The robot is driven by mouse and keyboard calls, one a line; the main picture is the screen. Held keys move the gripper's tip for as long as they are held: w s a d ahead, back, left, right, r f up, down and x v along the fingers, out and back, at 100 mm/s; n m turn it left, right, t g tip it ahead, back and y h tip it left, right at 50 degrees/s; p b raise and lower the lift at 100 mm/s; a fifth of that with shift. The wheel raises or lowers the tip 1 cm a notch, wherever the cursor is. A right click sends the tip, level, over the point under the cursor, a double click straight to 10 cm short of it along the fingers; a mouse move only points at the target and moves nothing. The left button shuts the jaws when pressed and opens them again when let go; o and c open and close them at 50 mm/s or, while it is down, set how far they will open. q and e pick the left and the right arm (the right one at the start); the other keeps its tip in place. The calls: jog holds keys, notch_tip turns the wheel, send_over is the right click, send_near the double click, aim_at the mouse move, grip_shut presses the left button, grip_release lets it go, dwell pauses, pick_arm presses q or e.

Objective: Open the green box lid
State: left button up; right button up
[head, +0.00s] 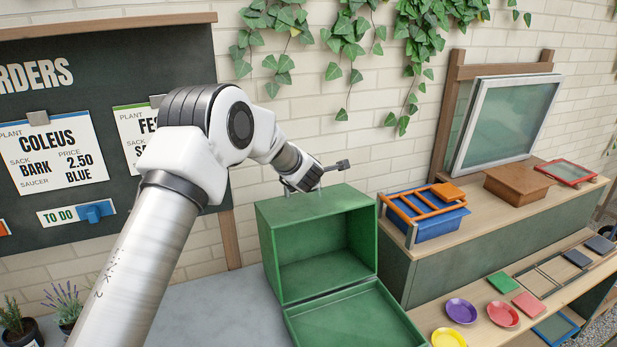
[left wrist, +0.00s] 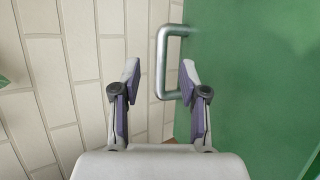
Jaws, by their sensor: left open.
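The green box (head: 287,270) stands on the grey bench, its front open and its inside looking empty. A green panel, seemingly its lid (head: 355,318), lies folded forward and down from the front's lower edge. My left gripper (head: 306,188) is at the box's top, its fingers mostly hidden behind my wrist. In the left wrist view the left gripper (left wrist: 160,72) is open. A metal handle (left wrist: 161,62) on a green face (left wrist: 245,70) shows between its fingertips; I cannot tell whether they touch it. My right gripper is in neither view.
A blue crate (head: 440,227) with orange slats, a brown box (head: 517,187) and a framed pane (head: 508,122) stand on the right shelf. Coloured saucers (head: 461,311) lie below. A brick wall and order board (head: 100,90) stand behind; potted plants (head: 66,308) are at left.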

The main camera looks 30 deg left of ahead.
pick_arm(q)
jog(key=v, duration=1.1)
jog(key=shift+w, duration=0.1)
